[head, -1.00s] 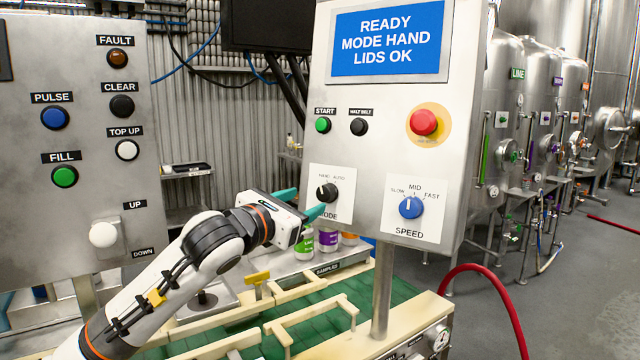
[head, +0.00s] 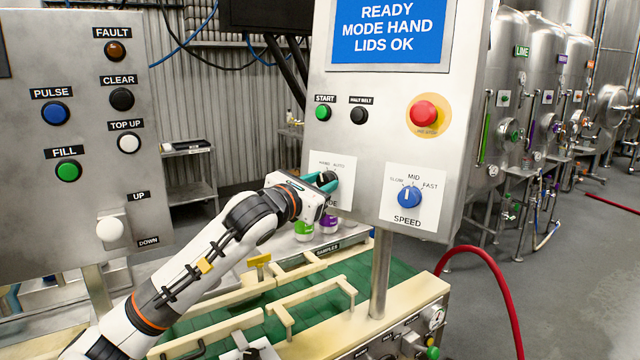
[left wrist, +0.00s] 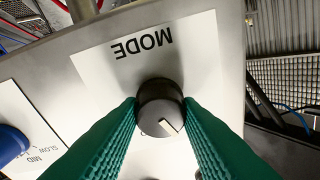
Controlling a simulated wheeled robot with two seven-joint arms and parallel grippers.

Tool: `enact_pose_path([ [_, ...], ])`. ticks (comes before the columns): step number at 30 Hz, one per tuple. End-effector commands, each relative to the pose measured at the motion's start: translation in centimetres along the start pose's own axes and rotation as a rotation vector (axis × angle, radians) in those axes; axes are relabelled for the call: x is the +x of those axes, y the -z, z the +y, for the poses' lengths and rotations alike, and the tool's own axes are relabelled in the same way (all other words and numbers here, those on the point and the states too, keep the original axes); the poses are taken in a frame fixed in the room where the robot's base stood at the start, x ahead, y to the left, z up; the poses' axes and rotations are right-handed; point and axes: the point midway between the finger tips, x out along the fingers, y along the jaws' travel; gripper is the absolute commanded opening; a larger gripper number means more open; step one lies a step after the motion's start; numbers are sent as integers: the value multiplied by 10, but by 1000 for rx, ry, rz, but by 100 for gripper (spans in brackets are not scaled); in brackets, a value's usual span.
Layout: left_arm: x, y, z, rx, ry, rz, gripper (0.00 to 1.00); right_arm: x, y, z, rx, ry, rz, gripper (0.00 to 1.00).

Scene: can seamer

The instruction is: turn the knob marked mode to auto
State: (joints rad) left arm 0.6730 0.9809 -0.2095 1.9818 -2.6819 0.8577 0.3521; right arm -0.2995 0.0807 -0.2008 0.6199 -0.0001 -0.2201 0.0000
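The black mode knob (head: 329,181) sits on a white plate low on the panel, marked HAND and AUTO. In the left wrist view, which shows the plate upside down, the knob (left wrist: 160,105) has a white pointer line slanting to the lower right, toward the HAND side. The screen (head: 390,30) reads MODE HAND. My left gripper (head: 322,184) is at the knob, its green fingers (left wrist: 160,108) on either side and seeming to touch it, with no clear gap. The fingers partly hide the knob in the head view. My right gripper is not visible.
The blue speed knob (head: 409,197) is right of the mode knob. The start button (head: 322,113), a black button (head: 359,115) and a red stop button (head: 424,114) are above. A green conveyor (head: 335,285) with pale rails lies below; a left panel (head: 75,210) stands beside my arm.

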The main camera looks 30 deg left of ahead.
Motion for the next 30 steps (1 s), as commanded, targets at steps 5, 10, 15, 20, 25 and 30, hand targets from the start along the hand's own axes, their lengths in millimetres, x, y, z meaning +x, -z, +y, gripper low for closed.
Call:
enact_pose_path([
  [5, 0, -1, 0, 6, -1, 0, 9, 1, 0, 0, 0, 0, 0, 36],
  [10, 0, -2, 0, 46, -7, 3, 9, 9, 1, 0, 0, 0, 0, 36],
  [15, 0, -3, 0, 137, -21, 8, 9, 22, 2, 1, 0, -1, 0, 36],
  [20, 0, -4, 0, 263, -42, 13, 9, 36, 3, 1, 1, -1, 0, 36],
  [25, 0, -3, -1, 409, -66, 17, 9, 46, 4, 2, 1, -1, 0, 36],
  [30, 0, -1, -2, 544, -89, 22, 9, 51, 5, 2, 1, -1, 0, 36],
])
